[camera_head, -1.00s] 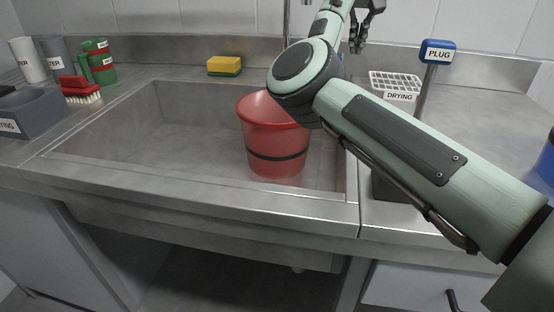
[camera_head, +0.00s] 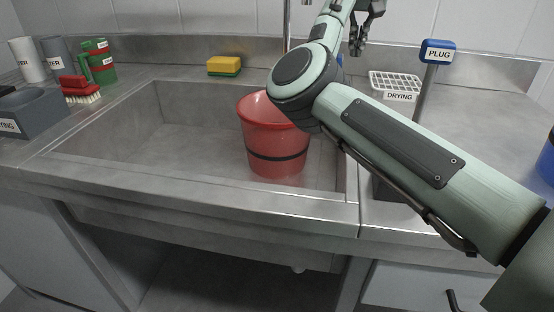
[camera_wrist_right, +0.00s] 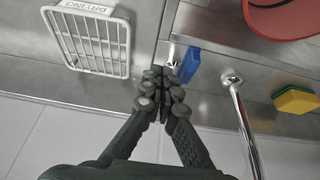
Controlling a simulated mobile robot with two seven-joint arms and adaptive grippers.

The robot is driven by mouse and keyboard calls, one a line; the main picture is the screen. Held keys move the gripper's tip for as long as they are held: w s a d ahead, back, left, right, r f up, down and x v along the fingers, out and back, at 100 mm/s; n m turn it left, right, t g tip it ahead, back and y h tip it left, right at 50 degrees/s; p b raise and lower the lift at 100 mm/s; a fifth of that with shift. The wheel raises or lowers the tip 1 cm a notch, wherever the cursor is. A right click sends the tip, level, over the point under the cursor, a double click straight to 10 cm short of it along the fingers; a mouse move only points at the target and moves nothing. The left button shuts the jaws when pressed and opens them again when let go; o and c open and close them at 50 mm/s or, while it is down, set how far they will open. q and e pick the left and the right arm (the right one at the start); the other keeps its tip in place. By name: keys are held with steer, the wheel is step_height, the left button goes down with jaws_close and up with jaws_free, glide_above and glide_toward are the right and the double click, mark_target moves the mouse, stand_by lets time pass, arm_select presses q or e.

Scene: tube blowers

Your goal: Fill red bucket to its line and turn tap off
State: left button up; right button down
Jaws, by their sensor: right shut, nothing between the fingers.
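The red bucket (camera_head: 272,140) stands upright in the sink (camera_head: 130,130), with a dark line around its lower half. My right arm covers part of its rim, and its water level is hidden. Its rim also shows in the right wrist view (camera_wrist_right: 285,22). The tap's chrome pipe (camera_wrist_right: 243,125) and a blue handle (camera_wrist_right: 190,65) show in the right wrist view. My right gripper (camera_wrist_right: 163,88) is shut and empty, its fingertips close beside the blue handle; contact is unclear. It also shows at the back in the head view (camera_head: 357,45). My left gripper is out of view.
A drying rack (camera_head: 395,82) and a post labelled PLUG (camera_head: 438,52) stand right of the sink. A yellow-green sponge (camera_head: 224,66) lies behind it. A red brush (camera_head: 78,88), a grey tray (camera_head: 35,115) and several cups are at the left.

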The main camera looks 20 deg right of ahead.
steer(key=shift+f, duration=1.2)
steer(key=shift+w+a+p, duration=0.25)
steer(key=shift+w+a, duration=0.15)
steer(key=shift+a, duration=0.2)
steer(key=shift+w+a+p, duration=0.2)
steer(key=shift+w+a, duration=0.15)
steer(key=shift+a, duration=0.25)
steer(key=r, duration=0.1)
steer(key=w+a+r, duration=0.1)
steer(key=r, duration=0.1)
steer(key=a+r, duration=0.1)
steer(key=shift+w+a+r, duration=0.1)
steer(key=shift+w+r, duration=0.05)
steer(key=shift+r, duration=0.1)
stand_by(0.7)
